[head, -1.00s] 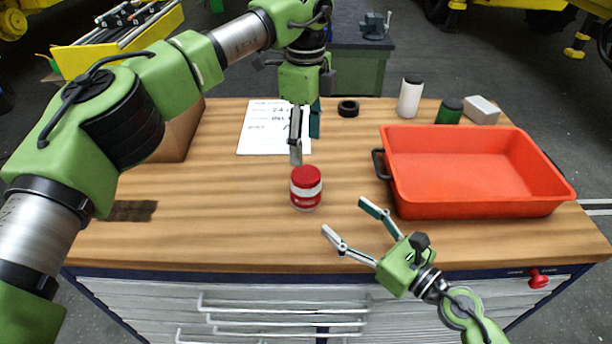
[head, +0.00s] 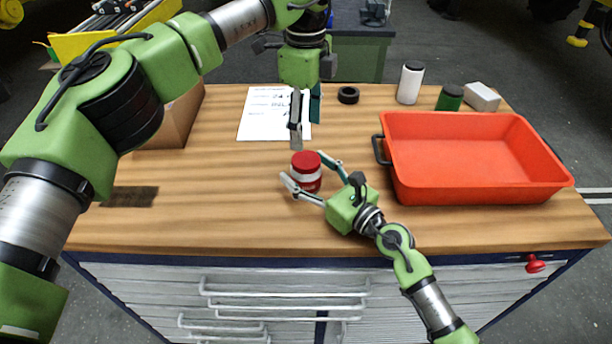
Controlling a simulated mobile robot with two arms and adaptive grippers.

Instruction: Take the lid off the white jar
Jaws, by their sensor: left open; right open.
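A red jar with a white band and a red lid (head: 306,159) stands upright near the middle of the table. A white jar with a black lid (head: 409,86) stands upright at the back. My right gripper (head: 302,165) is open, with its fingers on either side of the red jar; I cannot tell if they touch it. My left gripper (head: 303,134) is open and points down, just above and behind the red jar. Neither gripper is near the black-lidded white jar.
A red-orange tray (head: 475,194) is at the right. A paper sheet (head: 262,117) and a cardboard box (head: 172,118) are left. The front table is clear.

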